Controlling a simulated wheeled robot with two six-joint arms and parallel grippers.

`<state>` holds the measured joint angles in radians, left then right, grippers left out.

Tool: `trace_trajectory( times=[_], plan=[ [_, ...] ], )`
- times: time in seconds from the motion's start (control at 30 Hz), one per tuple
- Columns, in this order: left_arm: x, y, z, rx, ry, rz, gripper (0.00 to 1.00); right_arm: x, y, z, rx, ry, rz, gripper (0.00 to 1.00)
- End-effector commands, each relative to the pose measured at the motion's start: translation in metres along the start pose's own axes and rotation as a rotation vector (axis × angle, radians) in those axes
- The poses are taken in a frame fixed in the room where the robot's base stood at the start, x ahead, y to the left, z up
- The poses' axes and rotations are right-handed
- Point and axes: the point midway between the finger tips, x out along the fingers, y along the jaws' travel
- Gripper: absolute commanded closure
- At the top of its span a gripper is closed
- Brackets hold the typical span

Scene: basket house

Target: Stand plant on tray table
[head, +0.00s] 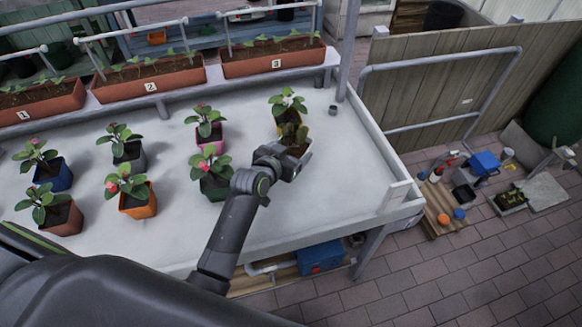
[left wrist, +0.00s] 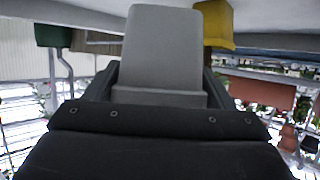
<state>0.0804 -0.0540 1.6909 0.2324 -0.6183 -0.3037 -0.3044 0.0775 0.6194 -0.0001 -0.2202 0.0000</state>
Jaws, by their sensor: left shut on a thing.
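My left gripper (head: 287,161) is shut on this pot from the front. In the left wrist view the grey pot (left wrist: 165,50) fills the space between the fingers of my left gripper (left wrist: 160,85). The plant looks upright. I cannot tell whether the pot's base touches the table. My right gripper is not in view.
A yellow pot (left wrist: 217,24) with a leafy plant (head: 287,102) is close behind the held pot. Several potted flowers stand to the left, including an orange pot (head: 138,204). Numbered planter boxes (head: 272,58) line the back.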

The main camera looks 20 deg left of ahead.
Motion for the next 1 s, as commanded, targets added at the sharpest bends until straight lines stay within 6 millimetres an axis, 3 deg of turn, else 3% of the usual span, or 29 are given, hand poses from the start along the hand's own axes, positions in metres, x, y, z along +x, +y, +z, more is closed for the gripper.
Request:
trace_trajectory(
  times=[0.5,0.93,0.97,1.0],
  plan=[
    [0.023,0.0,0.054,0.0,0.004,0.0,0.54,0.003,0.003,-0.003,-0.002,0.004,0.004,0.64],
    [0.026,0.0,0.06,0.001,0.005,-0.001,0.54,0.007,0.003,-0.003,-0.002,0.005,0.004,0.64],
    [0.025,0.0,0.06,0.001,0.003,-0.001,0.19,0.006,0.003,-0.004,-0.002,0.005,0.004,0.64],
    [0.025,0.0,0.06,0.001,0.003,-0.001,0.14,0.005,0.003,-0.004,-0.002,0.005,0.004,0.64]
  ],
)
